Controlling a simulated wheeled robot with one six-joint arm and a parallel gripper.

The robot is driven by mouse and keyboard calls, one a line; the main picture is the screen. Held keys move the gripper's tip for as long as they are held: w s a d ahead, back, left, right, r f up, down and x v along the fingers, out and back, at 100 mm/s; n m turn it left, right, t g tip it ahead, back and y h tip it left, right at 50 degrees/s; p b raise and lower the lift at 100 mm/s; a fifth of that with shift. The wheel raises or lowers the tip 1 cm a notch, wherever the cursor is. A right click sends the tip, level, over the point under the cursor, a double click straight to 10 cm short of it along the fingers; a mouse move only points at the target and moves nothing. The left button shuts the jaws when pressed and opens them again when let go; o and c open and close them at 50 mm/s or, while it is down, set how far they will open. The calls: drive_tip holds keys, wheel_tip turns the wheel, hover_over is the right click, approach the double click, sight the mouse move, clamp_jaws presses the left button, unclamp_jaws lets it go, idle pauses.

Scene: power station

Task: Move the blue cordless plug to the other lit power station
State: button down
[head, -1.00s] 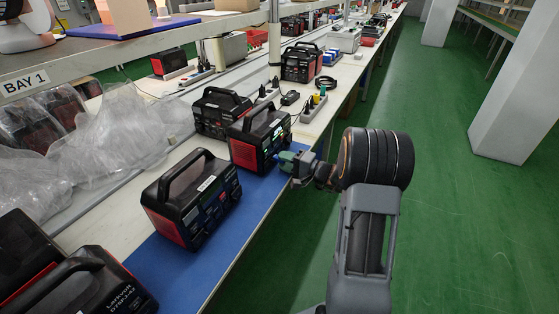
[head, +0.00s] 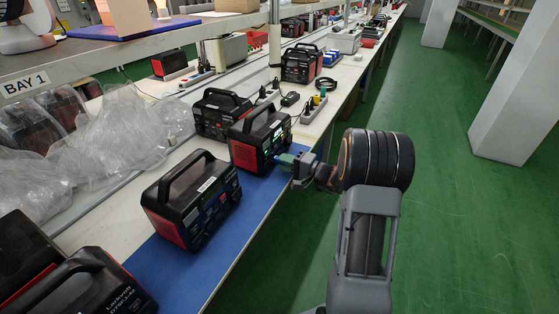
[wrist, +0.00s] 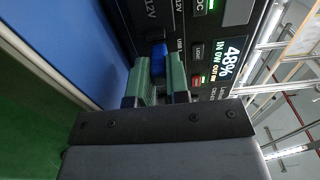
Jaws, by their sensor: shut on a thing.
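The blue cordless plug (wrist: 158,60) is between the green fingers of my gripper (wrist: 158,84) in the wrist view, close against a power station's dark front panel. Whether its prongs sit in a socket is hidden. That power station (head: 254,142) stands on the blue mat in the head view. Its lit screen (wrist: 229,62) reads 48% in the wrist view, right of the plug, with USB and 12V labels nearby. My gripper (head: 287,160) is shut on the plug at this front panel. Another power station (head: 190,204) stands nearer on the mat; I see no lit screen on it.
A third power station (head: 221,113) stands behind the lit one, and another (head: 302,64) farther along the bench. Part of one more (head: 82,286) shows at bottom left. A power strip (head: 313,107) holds coloured plugs. The aisle floor (head: 450,215) at right is clear.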

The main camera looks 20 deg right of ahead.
drive_tip(key=shift+s+d, duration=0.15)
drive_tip(key=shift+b+v, duration=0.7)
drive_tip(key=shift+v, duration=1.15)
